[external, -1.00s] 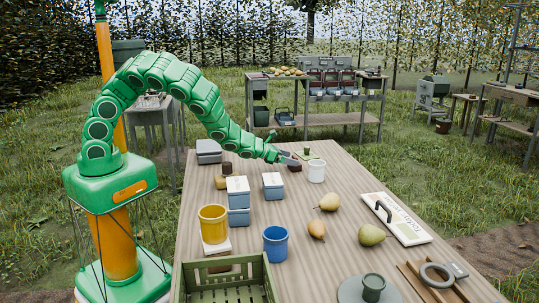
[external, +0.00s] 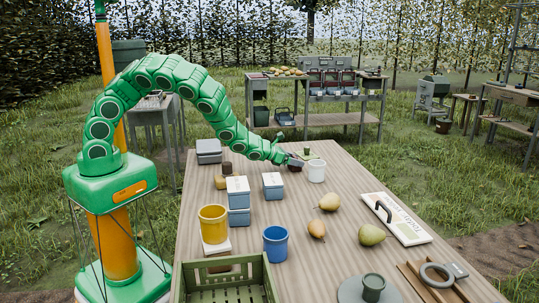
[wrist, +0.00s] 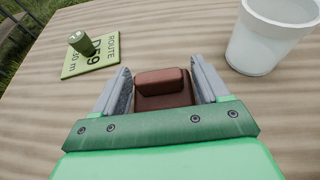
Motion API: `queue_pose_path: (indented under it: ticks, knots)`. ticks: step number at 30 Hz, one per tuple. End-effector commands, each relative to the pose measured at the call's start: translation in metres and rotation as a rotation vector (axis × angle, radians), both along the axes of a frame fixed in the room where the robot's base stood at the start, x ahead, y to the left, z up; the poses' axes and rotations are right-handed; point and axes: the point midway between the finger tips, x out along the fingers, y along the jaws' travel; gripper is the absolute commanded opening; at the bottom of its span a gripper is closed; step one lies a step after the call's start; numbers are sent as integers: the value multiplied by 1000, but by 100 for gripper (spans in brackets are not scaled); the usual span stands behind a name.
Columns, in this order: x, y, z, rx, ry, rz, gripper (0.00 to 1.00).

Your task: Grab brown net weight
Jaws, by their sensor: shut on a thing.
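The brown net weight (wrist: 160,88) is a small reddish-brown block with a raised grip on top. In the wrist view it sits between the two grey fingers of my gripper (wrist: 160,75), which is shut on it. In the external view the weight (external: 296,163) shows as a small dark block at the tip of my gripper (external: 290,160), near the table's far side. I cannot tell whether it still touches the wood.
A white cup (external: 317,172) stands close on the right. A green route card (wrist: 92,52) with a small green weight (wrist: 80,42) lies to the left in the wrist view. Blue-grey boxes (external: 273,186), pears (external: 329,201) and a green crate (external: 223,285) occupy nearer table areas.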

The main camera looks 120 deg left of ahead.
Motion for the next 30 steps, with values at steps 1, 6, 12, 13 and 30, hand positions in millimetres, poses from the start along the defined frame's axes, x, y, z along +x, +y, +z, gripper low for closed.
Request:
queue_pose_path:
  ticks: [1, 6, 12, 13, 30]
  knots:
    - [0, 0, 0, 0, 0, 0, 45]
    - [0, 0, 0, 0, 0, 0, 31]
    - [0, 0, 2, 1, -1, 0, 31]
    - [0, 0, 3, 1, -1, 0, 31]
    - [0, 0, 69, 2, -1, 0, 31]
